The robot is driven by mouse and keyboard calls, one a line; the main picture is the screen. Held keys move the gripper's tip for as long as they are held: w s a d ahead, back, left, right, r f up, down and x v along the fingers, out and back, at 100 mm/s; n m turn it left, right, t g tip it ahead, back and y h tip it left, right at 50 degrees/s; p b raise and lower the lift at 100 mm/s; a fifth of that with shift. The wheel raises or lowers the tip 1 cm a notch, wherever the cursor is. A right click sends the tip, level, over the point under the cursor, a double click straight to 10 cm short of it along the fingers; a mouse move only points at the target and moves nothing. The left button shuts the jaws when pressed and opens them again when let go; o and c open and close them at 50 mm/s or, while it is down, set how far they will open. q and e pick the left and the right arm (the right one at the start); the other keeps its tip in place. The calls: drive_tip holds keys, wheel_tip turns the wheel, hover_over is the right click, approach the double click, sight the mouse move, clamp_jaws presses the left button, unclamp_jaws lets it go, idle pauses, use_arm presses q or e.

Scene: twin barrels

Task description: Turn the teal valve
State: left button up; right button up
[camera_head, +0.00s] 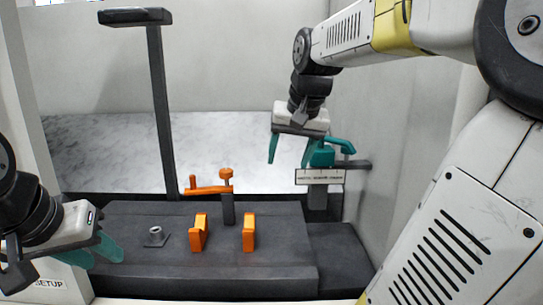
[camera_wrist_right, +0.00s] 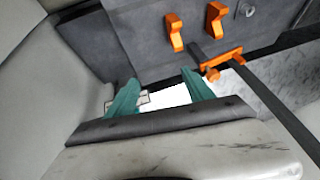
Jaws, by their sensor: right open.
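The teal valve (camera_head: 323,155) stands above a small labelled plate (camera_head: 320,177) on a dark post, right of centre in the head view. My right gripper (camera_head: 289,160) is open, fingers pointing down, just left of the valve. Its right finger overlaps the valve's left side in the picture; I cannot tell whether they touch. In the right wrist view, the open fingers (camera_wrist_right: 161,96) have the white label edge beside the left finger. The valve cannot be told apart from that teal finger there. My left gripper (camera_head: 94,254) is low at the left; its jaw gap is unclear.
An orange valve (camera_head: 210,189) stands on the dark bench (camera_head: 150,272), behind two orange brackets (camera_head: 199,233) (camera_head: 249,233) and a grey nozzle (camera_head: 155,237). A tall dark post (camera_head: 160,110) rises at the back left. A pale wall (camera_head: 405,150) is close on the right.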

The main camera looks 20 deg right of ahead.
drive_tip(key=w+d+r+m+h, duration=0.1)
drive_tip(key=w+d+r, duration=0.2)
drive_tip(key=w+d, duration=0.6)
drive_tip(key=m+g+h, duration=0.1)
drive_tip(key=m, duration=0.1)
hover_over(347, 154)
drive_tip(key=s, duration=0.1)
drive_tip(key=x, duration=0.7)
drive_tip(key=shift+s+a+f, duration=0.1)
drive_tip(key=shift+s, duration=0.1)
clamp_jaws()
drive_tip(key=shift+n+y, duration=0.7)
drive_tip(key=shift+n, duration=1.8)
drive_tip(key=shift+s, duration=0.1)
